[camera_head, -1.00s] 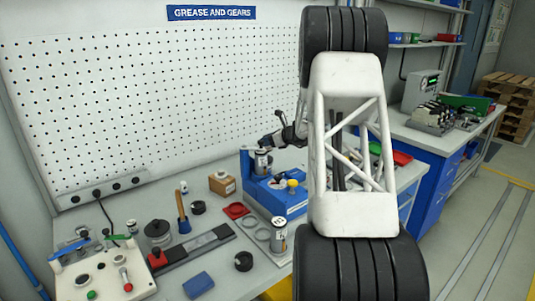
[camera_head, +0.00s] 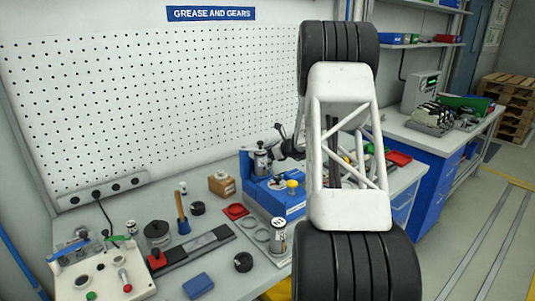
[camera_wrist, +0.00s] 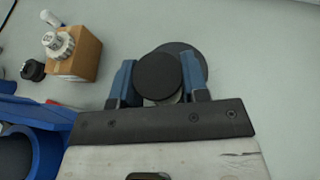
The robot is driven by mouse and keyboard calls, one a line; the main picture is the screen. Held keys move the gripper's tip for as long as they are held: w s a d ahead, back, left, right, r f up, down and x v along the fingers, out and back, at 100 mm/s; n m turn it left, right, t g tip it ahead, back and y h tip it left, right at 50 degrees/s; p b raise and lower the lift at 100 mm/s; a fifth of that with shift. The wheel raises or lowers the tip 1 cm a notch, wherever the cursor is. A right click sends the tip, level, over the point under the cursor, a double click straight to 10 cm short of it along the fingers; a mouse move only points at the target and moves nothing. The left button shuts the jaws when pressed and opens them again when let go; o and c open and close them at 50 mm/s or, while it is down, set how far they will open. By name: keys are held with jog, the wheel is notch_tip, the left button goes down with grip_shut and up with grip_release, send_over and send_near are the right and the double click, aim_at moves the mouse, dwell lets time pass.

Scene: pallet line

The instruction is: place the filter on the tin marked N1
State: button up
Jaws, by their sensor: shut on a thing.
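The filter (camera_head: 262,163) looks like a pale can with a dark round top. In the head view it is at the back left of the blue fixture; in the wrist view its dark top (camera_wrist: 159,75) sits between my blue fingers. My gripper (camera_wrist: 158,82) is shut on it. In the head view I cannot tell whether its base touches anything. The tin that seems marked N1 (camera_head: 278,238) stands upright near the bench's front, in front of the blue fixture, apart from my gripper. My arm covers the bench to its right.
The blue fixture (camera_head: 285,201) stands between the filter and the tin. A cardboard box (camera_head: 222,185) is to its left.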

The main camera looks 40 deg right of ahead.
jog(key=shift+f, duration=0.2)
jog(key=o, duration=0.9)
jog(key=shift+r, duration=0.1)
jog(key=shift+s+r, duration=0.1)
jog(key=v, duration=1.1)
jog(key=shift+s+d, duration=0.2)
jog(key=shift+s, duration=0.1)
jog(key=shift+r, duration=0.15)
